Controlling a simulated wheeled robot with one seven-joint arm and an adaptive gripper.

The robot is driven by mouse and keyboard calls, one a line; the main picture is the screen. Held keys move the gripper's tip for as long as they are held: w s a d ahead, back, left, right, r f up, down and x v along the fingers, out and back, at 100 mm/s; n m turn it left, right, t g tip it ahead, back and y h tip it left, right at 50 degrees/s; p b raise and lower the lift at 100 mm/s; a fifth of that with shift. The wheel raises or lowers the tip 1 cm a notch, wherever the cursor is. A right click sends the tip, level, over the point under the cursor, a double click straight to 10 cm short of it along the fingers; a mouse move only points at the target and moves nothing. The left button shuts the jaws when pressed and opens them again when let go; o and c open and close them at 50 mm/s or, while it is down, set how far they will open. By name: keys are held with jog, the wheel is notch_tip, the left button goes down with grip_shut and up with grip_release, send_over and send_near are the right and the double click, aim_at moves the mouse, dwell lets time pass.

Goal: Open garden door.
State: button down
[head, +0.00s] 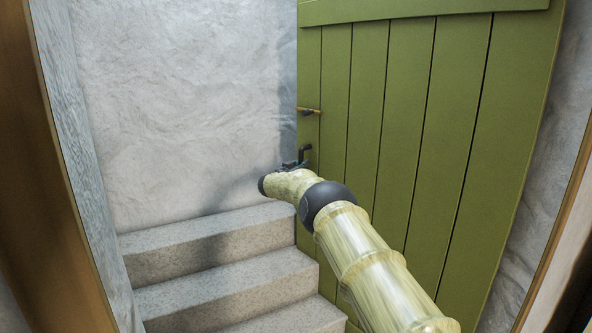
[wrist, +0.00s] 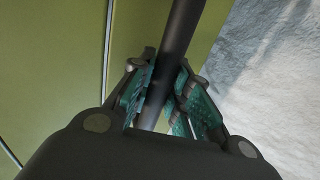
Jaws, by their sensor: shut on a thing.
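The green plank door (head: 400,130) fills the right half of the head view. It stands open, with steps and a pale wall showing past its left edge. A dark handle (head: 306,150) sits near that edge, with a small brass-coloured latch (head: 309,111) above it. My gripper (head: 296,163) is at the handle, small and partly hidden by my arm. In the wrist view the teal-padded fingers of my gripper (wrist: 163,92) are closed around the dark handle bar (wrist: 183,28). The green door also shows there on the left (wrist: 50,70).
Grey stone steps (head: 215,238) rise in the opening left of the door. A rough pale wall (head: 180,100) stands behind them. A brown frame edge (head: 35,180) bounds the far left, and another wall strip (head: 560,150) lies right of the door.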

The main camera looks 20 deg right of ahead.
jog(key=shift+d+f, duration=0.1)
jog(key=shift+d, duration=0.05)
jog(key=c, duration=1.3)
grip_release()
jog(key=v, duration=1.2)
jog(key=shift+d, duration=0.1)
